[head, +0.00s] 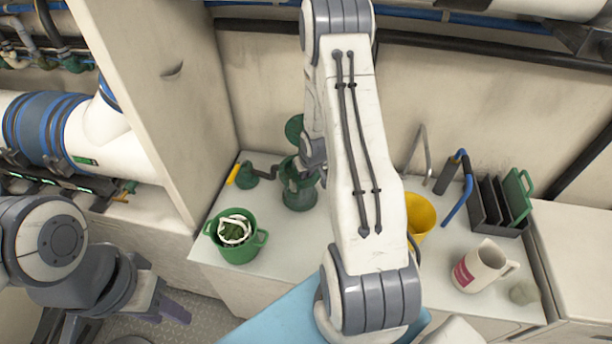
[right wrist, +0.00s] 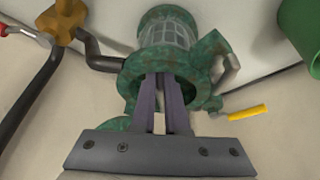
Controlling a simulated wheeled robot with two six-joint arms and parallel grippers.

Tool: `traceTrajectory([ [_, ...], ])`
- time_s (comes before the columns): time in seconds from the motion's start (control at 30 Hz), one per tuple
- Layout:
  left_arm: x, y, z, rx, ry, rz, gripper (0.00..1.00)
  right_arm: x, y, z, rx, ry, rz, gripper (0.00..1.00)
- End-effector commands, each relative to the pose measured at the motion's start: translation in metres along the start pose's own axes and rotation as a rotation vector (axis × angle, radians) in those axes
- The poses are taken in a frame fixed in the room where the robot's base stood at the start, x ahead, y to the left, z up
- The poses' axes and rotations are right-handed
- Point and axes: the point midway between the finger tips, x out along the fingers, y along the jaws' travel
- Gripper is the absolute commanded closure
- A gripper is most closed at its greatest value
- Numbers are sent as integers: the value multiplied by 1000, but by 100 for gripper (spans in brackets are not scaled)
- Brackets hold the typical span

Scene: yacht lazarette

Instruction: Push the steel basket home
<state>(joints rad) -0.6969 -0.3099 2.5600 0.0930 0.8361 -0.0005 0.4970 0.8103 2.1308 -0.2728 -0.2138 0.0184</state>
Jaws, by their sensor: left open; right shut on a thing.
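The green strainer housing (head: 299,194) stands on the white bench in the head view, partly hidden by my right arm. It also shows in the right wrist view (right wrist: 212,45). The steel basket (right wrist: 166,33) appears there as a grey mesh cylinder at the green housing. How deep it sits is unclear. My right gripper (right wrist: 165,82) reaches into the housing's ring, its fingers shut on the basket; the contact is partly hidden. A green round lid (head: 294,128) stands up behind the housing. My left gripper (head: 173,306) is open and empty, low at the left, away from the bench.
A green bucket (head: 248,251) with white and green contents stands left of the housing. A yellow bucket (head: 420,214), a jug (head: 482,266) and a dark rack (head: 490,219) stand at the right. A cabinet wall borders the left.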

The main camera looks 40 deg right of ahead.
Motion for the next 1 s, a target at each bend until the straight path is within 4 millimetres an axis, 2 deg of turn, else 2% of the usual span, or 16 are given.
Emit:
traceTrajectory([
  [0.33,4,0,0,0,0,0,58,4,0,1,1,2,0,100],
  [0.37,3,0,0,0,0,0,58,4,0,1,1,1,0,85],
  [0.4,2,0,0,0,0,0,58,3,0,1,1,1,0,76],
  [0.73,0,0,0,0,0,0,58,0,0,0,0,1,0,76],
  [0.87,-1,0,0,0,0,0,58,-12,0,-2,0,4,1,76],
  [1.0,-4,0,0,0,0,0,58,-41,1,-3,1,6,2,76],
])
